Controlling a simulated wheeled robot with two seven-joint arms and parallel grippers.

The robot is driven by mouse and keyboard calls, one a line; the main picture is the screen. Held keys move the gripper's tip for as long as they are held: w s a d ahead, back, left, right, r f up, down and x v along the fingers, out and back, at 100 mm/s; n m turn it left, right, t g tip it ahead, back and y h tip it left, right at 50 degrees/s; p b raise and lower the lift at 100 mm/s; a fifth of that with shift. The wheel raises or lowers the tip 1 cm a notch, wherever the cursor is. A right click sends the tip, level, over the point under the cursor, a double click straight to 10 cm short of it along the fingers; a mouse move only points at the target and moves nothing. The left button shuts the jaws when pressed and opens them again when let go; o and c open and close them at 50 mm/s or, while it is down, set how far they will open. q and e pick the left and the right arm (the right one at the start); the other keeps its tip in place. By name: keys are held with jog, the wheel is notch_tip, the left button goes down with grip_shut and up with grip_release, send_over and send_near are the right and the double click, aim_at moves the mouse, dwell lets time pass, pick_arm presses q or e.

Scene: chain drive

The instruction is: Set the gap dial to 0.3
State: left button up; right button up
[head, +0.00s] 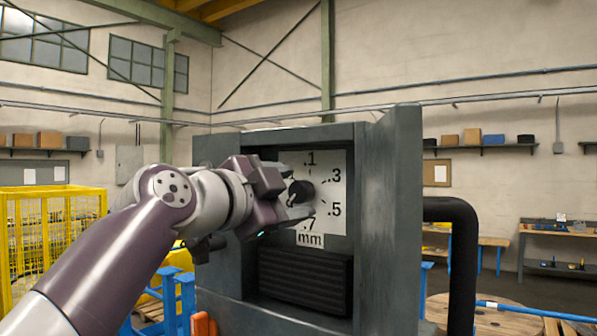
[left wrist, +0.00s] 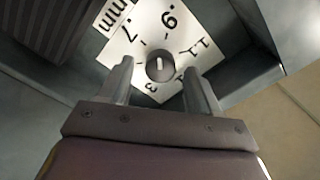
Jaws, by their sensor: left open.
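The gap dial is a dark round knob (head: 301,192) on a white plate (head: 337,218) marked .1, .3, .5, .7 and mm, set in a grey housing. In the left wrist view the knob (left wrist: 160,67) has a white pointer line, aimed roughly toward the .9 mark. The .3 mark shows there on the near side of the knob. My left gripper (head: 298,192) is open, its fingers on either side of the knob, with gaps visible in the left wrist view (left wrist: 158,70). It hides the plate's left part in the head view. My right gripper is not in view.
The grey housing (head: 395,225) has side walls projecting around the recessed plate. A dark ribbed block (head: 305,280) sits below the plate. A thick black pipe (head: 463,255) curves down at the right. A yellow cage (head: 50,230) stands at the left.

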pick_arm(q)
jog(key=x, duration=0.3)
jog(key=shift+a+p, duration=0.1)
jog(key=shift+p, duration=0.25)
jog(key=shift+s+a, duration=0.3)
jog(key=shift+s, duration=0.25)
jog(key=shift+w+d, duration=0.2)
jog(key=shift+w, duration=0.05)
jog(key=c, duration=1)
jog(key=shift+c, duration=0.2)
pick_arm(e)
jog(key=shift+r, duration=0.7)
